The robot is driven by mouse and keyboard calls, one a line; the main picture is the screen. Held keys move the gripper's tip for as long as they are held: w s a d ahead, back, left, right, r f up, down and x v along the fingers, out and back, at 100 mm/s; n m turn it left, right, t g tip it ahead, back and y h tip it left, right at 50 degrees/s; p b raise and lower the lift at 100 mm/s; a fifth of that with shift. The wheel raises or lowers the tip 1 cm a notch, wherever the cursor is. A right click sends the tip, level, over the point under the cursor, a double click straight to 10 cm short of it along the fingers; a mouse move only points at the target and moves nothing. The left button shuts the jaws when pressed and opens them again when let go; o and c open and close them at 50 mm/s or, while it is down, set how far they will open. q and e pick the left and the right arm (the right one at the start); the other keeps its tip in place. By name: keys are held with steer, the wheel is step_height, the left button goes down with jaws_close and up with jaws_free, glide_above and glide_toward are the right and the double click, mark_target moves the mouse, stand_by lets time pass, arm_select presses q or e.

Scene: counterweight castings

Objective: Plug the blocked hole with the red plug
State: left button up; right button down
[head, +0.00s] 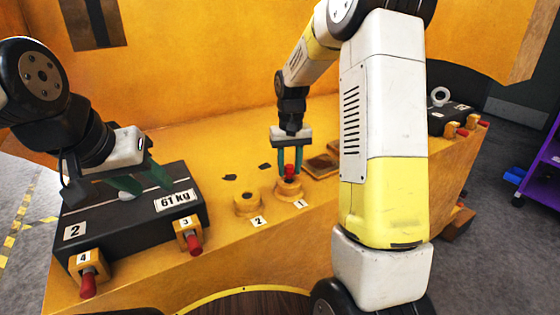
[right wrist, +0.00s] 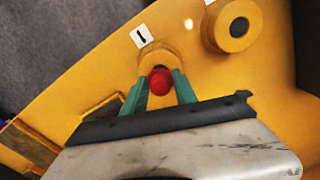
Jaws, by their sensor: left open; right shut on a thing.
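My right gripper (head: 290,168) is shut on a red plug (head: 289,173) at the yellow round boss labelled 1 (head: 289,190). In the right wrist view the red plug (right wrist: 160,81) sits between the two green fingers, over the boss (right wrist: 156,58). How deep it sits in the hole is hidden. The boss labelled 2 (head: 247,201) stands to the left, with a dark hole; it also shows in the right wrist view (right wrist: 250,36). I cannot tell which hole is blocked. My left gripper (head: 144,188) is open over the dark casting marked 2 and 61 kg (head: 135,213).
Yellow brackets labelled 3 (head: 186,233) and 4 (head: 87,264), with red-tipped pins, are at the casting's front. Another dark casting (head: 446,119) with a ring stands at the far right. Brown flat blocks (head: 322,166) lie right of boss 1. A purple shelf (head: 543,180) stands beyond.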

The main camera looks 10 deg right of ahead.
steer(key=shift+f, duration=0.2)
stand_by(0.5)
steer(key=shift+f, duration=0.95)
steer(key=shift+r, duration=1.15)
steer(key=shift+s, duration=0.15)
